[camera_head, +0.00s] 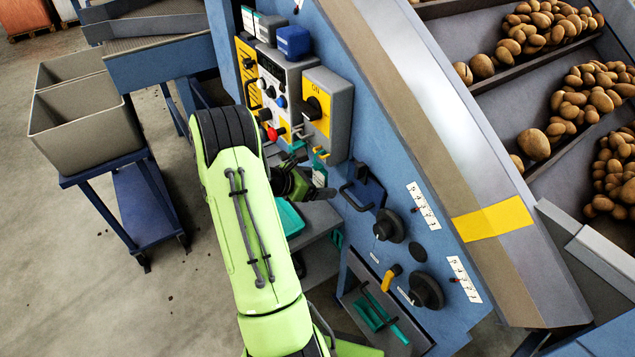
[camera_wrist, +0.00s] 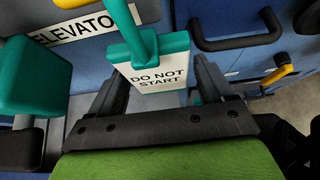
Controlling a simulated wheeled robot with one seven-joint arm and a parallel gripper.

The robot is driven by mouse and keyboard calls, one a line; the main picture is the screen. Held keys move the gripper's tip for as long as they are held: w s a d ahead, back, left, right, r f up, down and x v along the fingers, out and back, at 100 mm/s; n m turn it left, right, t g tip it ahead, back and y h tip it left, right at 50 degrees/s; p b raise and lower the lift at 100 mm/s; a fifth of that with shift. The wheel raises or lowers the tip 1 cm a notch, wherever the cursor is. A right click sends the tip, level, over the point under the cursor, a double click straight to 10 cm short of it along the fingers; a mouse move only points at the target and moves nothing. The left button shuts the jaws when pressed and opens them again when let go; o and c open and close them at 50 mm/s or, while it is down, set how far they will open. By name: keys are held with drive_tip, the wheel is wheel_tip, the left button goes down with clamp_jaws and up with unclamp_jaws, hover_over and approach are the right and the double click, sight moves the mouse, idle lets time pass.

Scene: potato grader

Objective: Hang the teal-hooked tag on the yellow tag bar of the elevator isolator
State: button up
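The teal-hooked tag (camera_wrist: 158,76), a white plate reading "DO NOT START" under a teal block and stem, sits between the fingers of my gripper (camera_wrist: 160,88) in the wrist view. The fingers appear shut on its sides. In the head view my gripper (camera_head: 300,184) is just below the isolator box (camera_head: 328,105) with a yellow face and black knob.
A teal block (camera_wrist: 32,75) stands left of my gripper in the wrist view. A black handle (camera_wrist: 235,42) is on the right. The panel carries a red button (camera_head: 273,134), black knobs (camera_head: 388,226) and a yellow lever (camera_head: 391,277). A teal tray (camera_head: 290,219) lies below my gripper.

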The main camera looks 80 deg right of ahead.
drive_tip(key=shift+o, duration=0.7)
drive_tip(key=p+v, duration=0.4)
drive_tip(key=v, duration=1.1)
drive_tip(key=shift+w+a+p, duration=0.25)
drive_tip(key=shift+w+p, duration=0.1)
drive_tip(key=shift+p, duration=0.05)
drive_tip(key=shift+r, duration=0.15)
